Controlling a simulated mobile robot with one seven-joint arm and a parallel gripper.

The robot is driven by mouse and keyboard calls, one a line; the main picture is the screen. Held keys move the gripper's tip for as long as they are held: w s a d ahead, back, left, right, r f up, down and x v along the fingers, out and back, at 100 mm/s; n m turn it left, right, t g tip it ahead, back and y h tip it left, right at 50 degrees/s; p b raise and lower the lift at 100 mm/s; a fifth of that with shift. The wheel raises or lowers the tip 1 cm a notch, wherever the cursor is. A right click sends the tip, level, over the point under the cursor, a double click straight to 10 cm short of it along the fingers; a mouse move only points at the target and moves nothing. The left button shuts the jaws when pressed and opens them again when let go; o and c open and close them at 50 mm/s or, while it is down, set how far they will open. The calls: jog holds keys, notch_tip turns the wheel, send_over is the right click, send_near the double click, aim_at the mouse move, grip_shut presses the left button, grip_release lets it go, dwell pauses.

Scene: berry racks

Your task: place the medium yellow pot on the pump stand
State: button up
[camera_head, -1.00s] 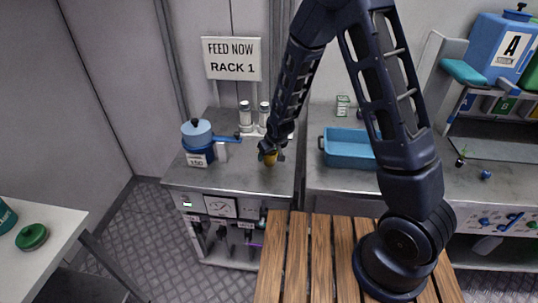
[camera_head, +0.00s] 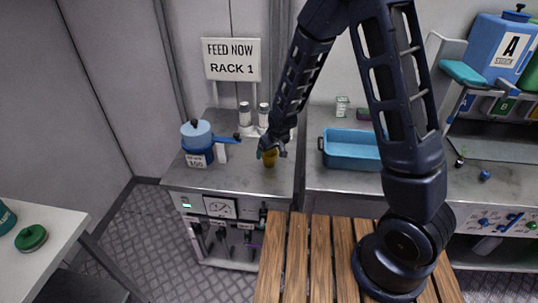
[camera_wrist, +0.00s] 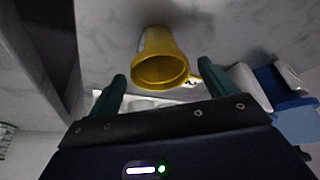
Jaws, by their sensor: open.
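The yellow pot (camera_head: 270,158) stands on the grey metal top of the pump stand (camera_head: 232,180), near its right side. In the wrist view the yellow pot (camera_wrist: 160,45) has its open rim facing the camera. My gripper (camera_head: 268,151) is just above and beside the pot. In the wrist view its two green fingers are spread apart, and the pot lies a little beyond the fingertips, with a visible gap on the left side. The right finger is close to the pot's rim; I cannot tell whether they touch.
A blue pump (camera_head: 198,148) stands on the left of the stand, and white-capped cylinders (camera_head: 245,113) stand at the back. A sign (camera_head: 231,60) reads "FEED NOW RACK 1". A blue tray (camera_head: 350,150) sits on the counter to the right. The stand's front middle is clear.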

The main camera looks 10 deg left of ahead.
jog(key=v, duration=0.8)
jog(key=s+d+r+m, duration=0.1)
jog(key=d+r+m, duration=0.3)
jog(key=d+r, duration=1.55)
jog(key=s+d+r+m+h, duration=0.1)
jog(key=s+d+r, duration=0.2)
jog(key=s+d, duration=0.4)
jog(key=s+d+r+m+t+h, duration=0.1)
jog(key=s+d+r+m, duration=0.1)
jog(key=s+d, duration=0.6)
jog(key=shift+d+r+m+h, duration=0.3)
jog(key=shift+d+r+h, duration=0.1)
jog(key=shift+d+r, duration=0.55)
